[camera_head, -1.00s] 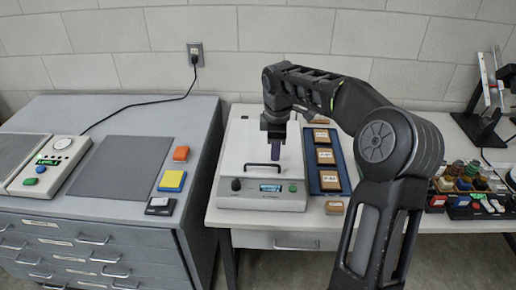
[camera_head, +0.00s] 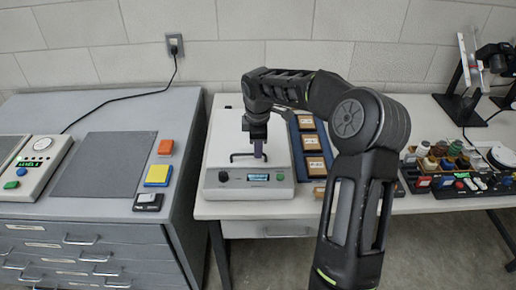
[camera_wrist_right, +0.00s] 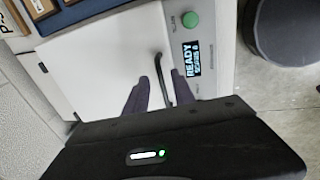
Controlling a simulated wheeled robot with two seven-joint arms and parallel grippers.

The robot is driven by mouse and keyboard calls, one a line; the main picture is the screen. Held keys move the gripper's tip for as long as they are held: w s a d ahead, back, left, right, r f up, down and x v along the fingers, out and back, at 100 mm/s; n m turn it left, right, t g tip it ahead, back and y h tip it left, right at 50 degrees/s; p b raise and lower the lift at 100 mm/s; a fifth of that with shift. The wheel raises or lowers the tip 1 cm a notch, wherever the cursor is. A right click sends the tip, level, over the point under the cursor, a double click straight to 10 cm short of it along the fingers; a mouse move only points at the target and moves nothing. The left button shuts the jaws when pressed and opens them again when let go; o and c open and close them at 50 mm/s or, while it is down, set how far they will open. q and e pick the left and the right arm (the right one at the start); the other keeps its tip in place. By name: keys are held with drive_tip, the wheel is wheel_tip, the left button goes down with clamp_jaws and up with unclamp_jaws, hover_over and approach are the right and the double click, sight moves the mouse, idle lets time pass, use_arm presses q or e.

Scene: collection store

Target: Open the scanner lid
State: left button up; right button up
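The scanner (camera_head: 216,187) is a pale box on the white table, with a knob, a lit display and a green button on its front. Its white lid (camera_head: 222,132) is down flat, with a black bar handle (camera_head: 236,155) near the front edge. My right gripper (camera_head: 258,153) points down at the handle. In the right wrist view my right gripper (camera_wrist_right: 151,78) shows two fingers apart, with the black handle (camera_wrist_right: 161,69) close by the right finger; whether they touch is unclear. The display (camera_wrist_right: 192,58) reads READY. My left gripper is out of view.
A blue tray (camera_head: 297,150) with labelled boxes stands right of the scanner, partly behind my right arm. A grey cabinet (camera_head: 110,220) on the left bears a control box (camera_head: 40,160), a grey mat and coloured blocks. Small jars and a stand are at the right.

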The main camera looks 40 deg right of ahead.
drive_tip(key=shift+w+d+f, duration=0.1)
drive_tip(key=shift+d+f, duration=0.05)
drive_tip(key=shift+f, duration=0.8)
drive_tip(key=shift+c, duration=0.4)
clamp_jaws()
idle(0.3)
